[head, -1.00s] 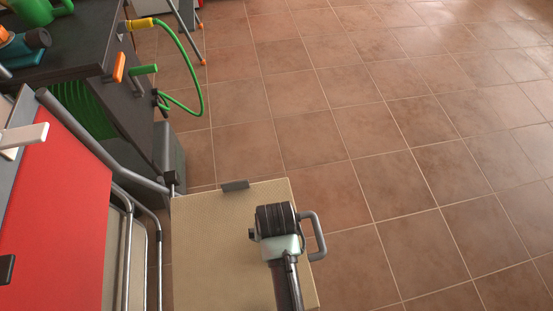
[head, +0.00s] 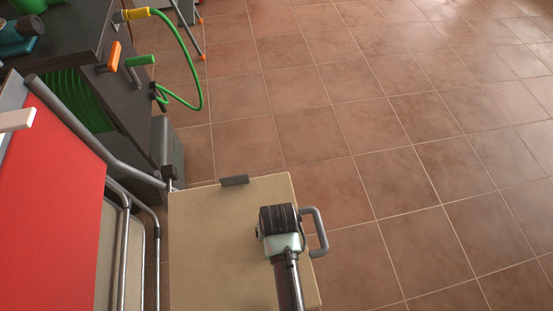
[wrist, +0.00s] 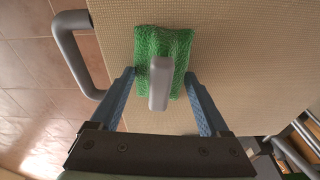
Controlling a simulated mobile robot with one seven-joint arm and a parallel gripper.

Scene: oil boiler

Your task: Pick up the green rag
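The green rag (wrist: 178,45) lies on a tan woven surface (head: 215,240) in the wrist view, with a light grey upright piece (wrist: 160,85) at its middle. My gripper (wrist: 160,80) is open, with one blue finger on each side of the grey piece and near the rag's side edges. Nothing shows between the fingers except the rag and this piece. I cannot tell how high the fingertips are above the surface. In the head view my arm's end is over the tan surface and the rag is hidden.
A grey tube handle (head: 315,232) sticks out at the surface's right edge. To the left are a red panel (head: 50,210), metal tube frames (head: 125,240) and a dark workbench (head: 75,50) with a green hose (head: 190,75). Tiled floor (head: 410,150) on the right is clear.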

